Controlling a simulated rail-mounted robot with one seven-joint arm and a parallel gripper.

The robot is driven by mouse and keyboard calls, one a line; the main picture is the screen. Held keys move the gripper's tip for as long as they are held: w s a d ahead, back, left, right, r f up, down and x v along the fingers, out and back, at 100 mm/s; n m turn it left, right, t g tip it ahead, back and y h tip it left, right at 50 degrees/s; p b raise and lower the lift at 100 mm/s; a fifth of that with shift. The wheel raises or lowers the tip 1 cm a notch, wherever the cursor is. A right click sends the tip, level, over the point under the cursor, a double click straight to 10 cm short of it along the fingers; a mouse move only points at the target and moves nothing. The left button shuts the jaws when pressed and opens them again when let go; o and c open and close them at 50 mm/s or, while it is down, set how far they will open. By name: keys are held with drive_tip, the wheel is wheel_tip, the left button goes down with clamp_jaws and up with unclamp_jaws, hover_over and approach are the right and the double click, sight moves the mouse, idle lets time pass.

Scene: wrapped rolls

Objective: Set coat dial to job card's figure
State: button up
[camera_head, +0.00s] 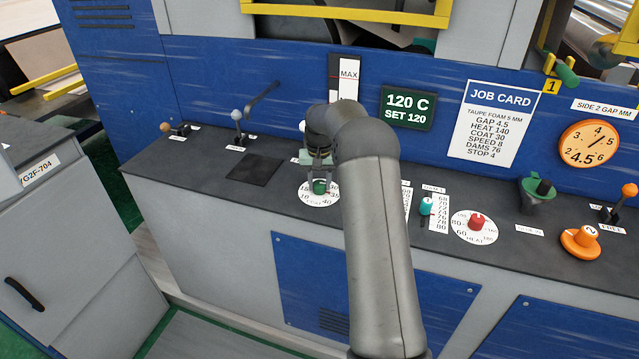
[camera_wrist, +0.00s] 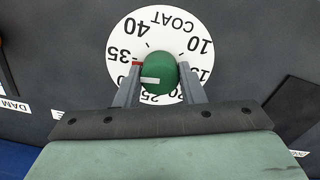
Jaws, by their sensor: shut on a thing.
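The coat dial's green knob (camera_head: 319,186) sits on a white numbered disc on the dark console top. It also shows in the wrist view (camera_wrist: 158,68). My gripper (camera_head: 318,171) is shut on the knob, one finger on each side; the fingers show in the wrist view (camera_wrist: 160,85). The knob's white line points left in the wrist view, toward a figure beside 35 that my left finger partly hides. I cannot read its exact setting. A red mark lies near 35 on the disc (camera_wrist: 155,27). The job card (camera_head: 494,125) on the blue panel reads COAT 30.
Levers (camera_head: 238,122) stand at the left. A display (camera_head: 407,108) reads 120 C, SET 120.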

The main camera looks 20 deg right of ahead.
sight(319, 183)
drive_tip(key=n, duration=0.7)
drive_tip(key=shift+r, duration=0.1)
idle(0.5)
drive_tip(key=o, duration=1)
wheel_tip(319, 183, up, 17)
drive_tip(key=shift+r+b, duration=0.2)
drive_tip(key=shift+b, duration=0.35)
